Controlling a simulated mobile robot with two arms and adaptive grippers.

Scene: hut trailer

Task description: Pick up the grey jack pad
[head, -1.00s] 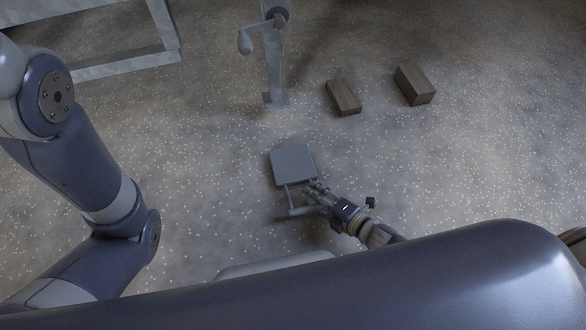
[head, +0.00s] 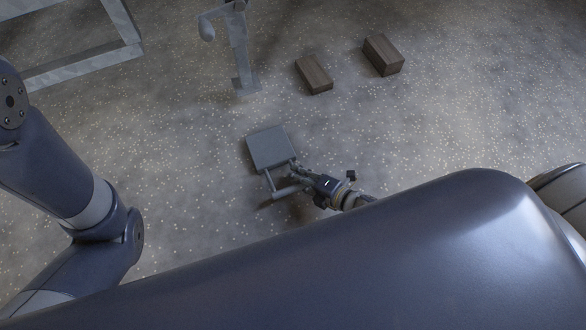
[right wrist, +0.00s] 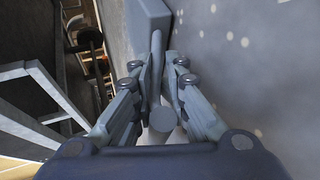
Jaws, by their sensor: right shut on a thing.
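The grey jack pad (head: 268,146) is a flat square plate with a bar handle on its near side, in the middle of the head view. My right gripper (head: 297,173) is at the handle's right side. In the right wrist view, its fingers (right wrist: 165,68) are shut on a grey handle bar, with the pad's plate (right wrist: 149,17) just beyond the fingertips. A dark shadow shows near the handle; I cannot tell whether the pad is clear of the floor. My left arm shows at the left, but its gripper is out of view.
Two brown blocks (head: 314,74) (head: 383,55) lie on the speckled floor beyond the pad. A grey jack post (head: 243,60) with a crank stands behind it, and a metal frame (head: 85,68) is at the upper left. The floor right of the blocks is clear.

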